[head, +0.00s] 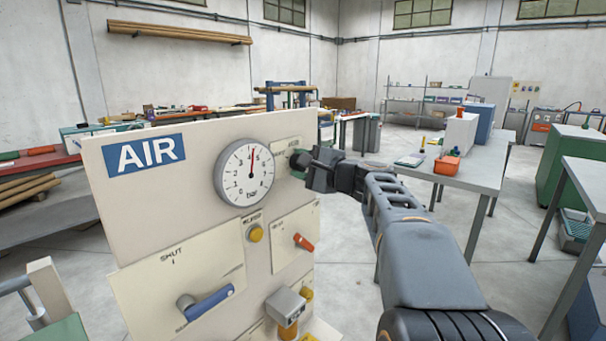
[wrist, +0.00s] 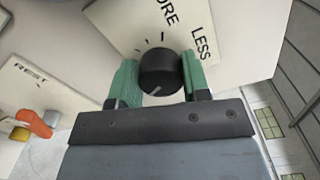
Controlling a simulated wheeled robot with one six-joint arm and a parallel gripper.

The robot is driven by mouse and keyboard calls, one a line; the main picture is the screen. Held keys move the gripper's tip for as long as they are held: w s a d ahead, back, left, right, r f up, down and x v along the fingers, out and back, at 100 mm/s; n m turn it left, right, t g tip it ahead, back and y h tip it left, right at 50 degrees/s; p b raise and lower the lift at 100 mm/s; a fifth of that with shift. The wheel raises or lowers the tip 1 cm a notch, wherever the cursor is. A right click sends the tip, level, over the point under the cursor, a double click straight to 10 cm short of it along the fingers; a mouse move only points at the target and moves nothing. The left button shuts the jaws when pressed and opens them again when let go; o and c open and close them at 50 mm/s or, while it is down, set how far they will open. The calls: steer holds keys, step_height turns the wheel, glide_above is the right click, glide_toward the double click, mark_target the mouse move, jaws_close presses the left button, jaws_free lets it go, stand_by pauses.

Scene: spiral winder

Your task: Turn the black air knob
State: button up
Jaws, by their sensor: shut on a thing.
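The black air knob (wrist: 159,72) sits on a cream plate marked "LESS" and what reads as "ORE" in the wrist view. A pale line shows on its near face. My gripper (wrist: 160,84) has its green-padded fingers on both sides of the knob and is shut on it. In the head view my gripper (head: 309,165) is at the upper right of the AIR panel (head: 205,215), right of the round gauge.
Below the gauge are a yellow button (head: 255,233), an orange-red lever (head: 303,242) and a blue handle (head: 209,302) by the word "SHUT". A grey table (head: 470,170) with an orange bin (head: 447,165) stands to the right.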

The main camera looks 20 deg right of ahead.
steer(key=shift+n, duration=0.3)
steer(key=o, duration=0.9)
steer(key=shift+o, duration=0.2)
steer(key=shift+s, duration=0.1)
steer(key=v, duration=1.3)
steer(key=shift+s, duration=0.3)
steer(key=shift+d, duration=0.1)
